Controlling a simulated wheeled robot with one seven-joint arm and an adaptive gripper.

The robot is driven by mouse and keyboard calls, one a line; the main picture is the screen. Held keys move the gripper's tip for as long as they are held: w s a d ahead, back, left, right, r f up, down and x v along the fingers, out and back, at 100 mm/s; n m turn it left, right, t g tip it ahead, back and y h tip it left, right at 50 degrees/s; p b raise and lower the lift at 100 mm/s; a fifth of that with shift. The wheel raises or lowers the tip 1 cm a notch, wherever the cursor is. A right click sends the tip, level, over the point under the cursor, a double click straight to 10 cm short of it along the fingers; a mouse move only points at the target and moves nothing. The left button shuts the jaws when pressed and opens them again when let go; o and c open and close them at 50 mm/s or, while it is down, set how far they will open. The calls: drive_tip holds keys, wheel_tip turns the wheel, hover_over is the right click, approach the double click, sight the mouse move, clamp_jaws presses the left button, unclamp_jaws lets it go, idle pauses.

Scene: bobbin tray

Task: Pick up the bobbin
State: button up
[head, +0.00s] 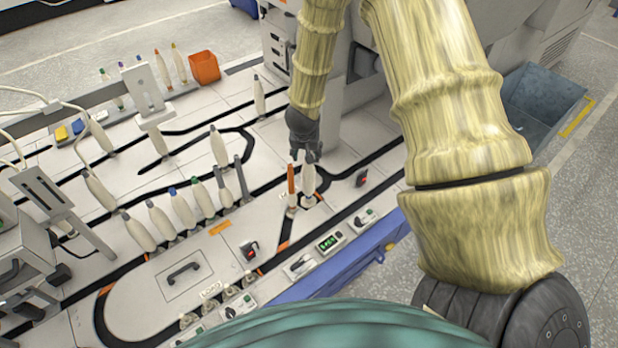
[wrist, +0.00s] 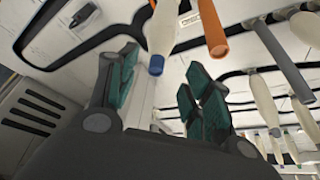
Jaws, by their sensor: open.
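A white bobbin (head: 309,180) stands upright on the tray's track, just below my gripper (head: 306,156) in the head view. In the wrist view the bobbin (wrist: 160,28) shows a blue tip, and it lies beyond the gap between the fingers of my gripper (wrist: 160,88). The fingers have green pads and are spread apart with nothing between them. In the head view the fingers partly hide the bobbin's top, and I cannot tell whether they touch it.
An orange rod (head: 291,182) stands close to the left of the bobbin and also shows in the wrist view (wrist: 212,30). A row of several bobbins (head: 181,208) stands further left. An orange cup (head: 205,67) is at the back. A blue-grey bin (head: 545,95) is at right.

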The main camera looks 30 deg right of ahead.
drive_tip(key=b, duration=0.1)
hover_over(308, 177)
drive_tip(key=w+d, duration=0.2)
drive_tip(key=shift+a+f, duration=0.15)
drive_tip(key=shift+f, duration=1.05)
drive_tip(key=shift+a+f, duration=0.1)
drive_tip(key=shift+f, duration=1.05)
drive_tip(key=shift+c, duration=0.2)
clamp_jaws()
